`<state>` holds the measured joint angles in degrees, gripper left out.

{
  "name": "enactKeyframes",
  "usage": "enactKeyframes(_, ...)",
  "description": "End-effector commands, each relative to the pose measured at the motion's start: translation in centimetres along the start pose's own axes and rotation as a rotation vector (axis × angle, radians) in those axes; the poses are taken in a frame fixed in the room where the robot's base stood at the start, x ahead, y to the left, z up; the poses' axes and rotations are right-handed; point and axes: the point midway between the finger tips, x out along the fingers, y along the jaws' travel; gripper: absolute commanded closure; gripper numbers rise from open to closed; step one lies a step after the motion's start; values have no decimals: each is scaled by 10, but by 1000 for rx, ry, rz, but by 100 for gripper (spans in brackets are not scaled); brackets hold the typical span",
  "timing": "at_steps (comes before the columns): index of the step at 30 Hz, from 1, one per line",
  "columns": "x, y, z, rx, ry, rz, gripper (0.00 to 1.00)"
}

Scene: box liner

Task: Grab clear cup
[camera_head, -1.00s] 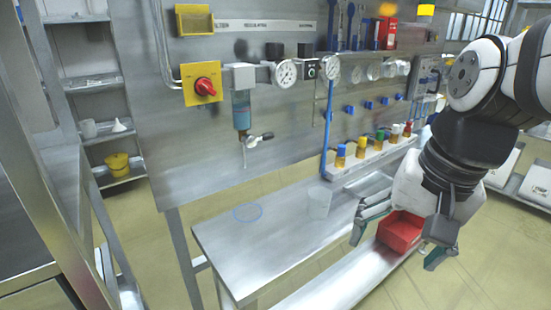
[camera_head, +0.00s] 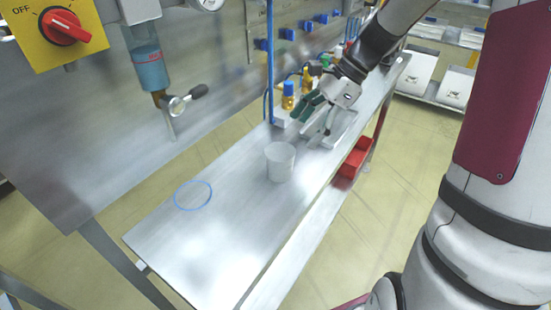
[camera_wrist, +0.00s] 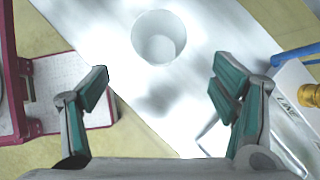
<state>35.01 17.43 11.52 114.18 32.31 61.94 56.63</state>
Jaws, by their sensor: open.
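The clear cup (camera_head: 280,162) stands upright on the metal bench (camera_head: 237,237), near its middle. In the wrist view the cup (camera_wrist: 159,38) shows its open rim, ahead of my fingers and roughly centred between them. My gripper (camera_head: 314,116) is beyond the cup in the head view, to its upper right, apart from it. In the wrist view my gripper (camera_wrist: 160,90) has its green-padded fingers spread wide with nothing between them.
A blue ring (camera_head: 193,195) lies on the bench left of the cup. A blue-capped bottle (camera_head: 288,95) stands in a rack behind it. A red bin (camera_head: 355,158) sits below the bench. A panel with a blue filter (camera_head: 149,68) and valve rises at the back left.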

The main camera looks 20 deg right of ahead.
Motion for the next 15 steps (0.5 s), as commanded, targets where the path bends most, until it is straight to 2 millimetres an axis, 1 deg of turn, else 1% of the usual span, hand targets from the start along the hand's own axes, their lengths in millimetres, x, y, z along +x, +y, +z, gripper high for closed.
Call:
enactKeyframes(1,12,1,0,0,-2,6,20)
enactKeyframes(6,43,1,0,-1,-2,5,20)
enactKeyframes(9,55,1,0,-2,-1,4,20)
enactKeyframes(15,67,1,0,-3,0,3,20)
